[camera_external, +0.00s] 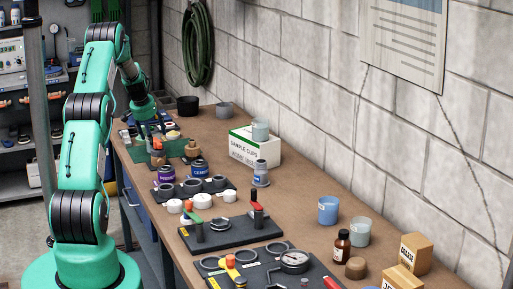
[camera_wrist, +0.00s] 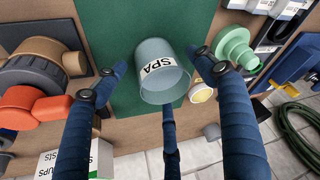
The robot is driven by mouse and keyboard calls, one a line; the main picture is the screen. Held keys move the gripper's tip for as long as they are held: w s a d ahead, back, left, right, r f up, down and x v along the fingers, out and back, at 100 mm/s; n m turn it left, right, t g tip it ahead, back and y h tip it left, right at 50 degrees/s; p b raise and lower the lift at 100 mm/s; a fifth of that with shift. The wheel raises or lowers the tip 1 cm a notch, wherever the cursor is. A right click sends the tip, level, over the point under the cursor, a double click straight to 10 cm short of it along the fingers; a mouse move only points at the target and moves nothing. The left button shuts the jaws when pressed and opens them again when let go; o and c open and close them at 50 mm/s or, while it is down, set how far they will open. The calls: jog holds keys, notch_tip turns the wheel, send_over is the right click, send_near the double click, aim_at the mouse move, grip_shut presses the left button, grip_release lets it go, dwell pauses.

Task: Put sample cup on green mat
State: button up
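A translucent grey-blue sample cup (camera_wrist: 160,88) with a white label reading "SPA" is on or just above the green mat (camera_wrist: 110,20) in the wrist view. My gripper (camera_wrist: 156,62) has its dark blue fingers spread around the cup, with a visible gap on the left side. The right fingertip is close to the cup's wall; I cannot tell if it touches. In the external view my gripper (camera_external: 153,127) is low over the far end of the bench, by the green mat (camera_external: 135,150). The cup there is hidden or too small to make out.
A "SAMPLE CUPS" box (camera_external: 252,148) with a cup (camera_external: 260,130) on top stands right of the mat. A blue cup (camera_external: 327,210) and a grey cup (camera_external: 360,230) stand nearer. Jars (camera_external: 199,169) and black trays (camera_external: 232,232) line the front edge.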

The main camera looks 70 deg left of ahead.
jog(key=p+v, duration=0.2)
jog(key=v, duration=1)
jog(key=shift+p, duration=0.3)
jog(key=shift+w+r, duration=0.1)
jog(key=shift+r, duration=0.05)
dwell(0.8)
